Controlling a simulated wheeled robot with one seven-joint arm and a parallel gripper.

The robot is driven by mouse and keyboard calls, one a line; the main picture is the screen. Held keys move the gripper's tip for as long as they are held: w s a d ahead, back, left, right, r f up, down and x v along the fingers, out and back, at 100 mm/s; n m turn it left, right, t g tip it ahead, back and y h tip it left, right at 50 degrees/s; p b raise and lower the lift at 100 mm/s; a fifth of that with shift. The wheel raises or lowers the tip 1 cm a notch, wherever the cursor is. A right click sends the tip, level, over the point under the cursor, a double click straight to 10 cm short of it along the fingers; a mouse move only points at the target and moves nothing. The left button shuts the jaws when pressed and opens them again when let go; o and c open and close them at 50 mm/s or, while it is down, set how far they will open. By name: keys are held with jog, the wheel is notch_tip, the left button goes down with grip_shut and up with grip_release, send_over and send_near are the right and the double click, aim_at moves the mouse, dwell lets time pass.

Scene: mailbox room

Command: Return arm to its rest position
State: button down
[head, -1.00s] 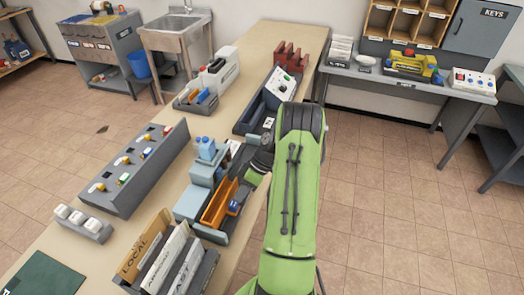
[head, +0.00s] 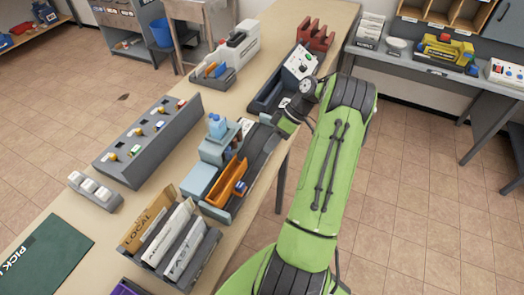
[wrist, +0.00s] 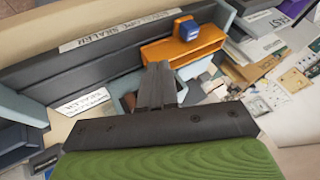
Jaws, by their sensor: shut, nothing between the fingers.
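My green arm reaches over the right side of the long bench in the head view. My gripper (head: 278,124) is dark and sits beyond the orange tray, near the bench's right edge. In the wrist view my gripper (wrist: 160,84) has its fingers together and empty. The orange tray (head: 227,184) holds a small blue item and stays apart from my gripper. The tray also shows in the wrist view (wrist: 180,50), beyond the fingertips. The grey sealer's labelled panel (wrist: 100,62) runs along the wrist view's left. The fingertips are hard to make out in the head view.
Open tiled floor (head: 400,200) lies right of the arm.

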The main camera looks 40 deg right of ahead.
jog(key=shift+r, duration=0.2)
jog(key=a+r+m+h, duration=0.2)
jog(key=a+r+h, duration=0.3)
jog(key=a+r, duration=1.4)
jog(key=s+a+m+t+h, duration=0.2)
jog(key=s+a, duration=0.6)
jog(key=s, duration=0.6)
jog(key=shift+s+a+m+t, duration=0.2)
jog(key=shift+a+m+t, duration=0.2)
jog(key=shift+m+t, duration=0.2)
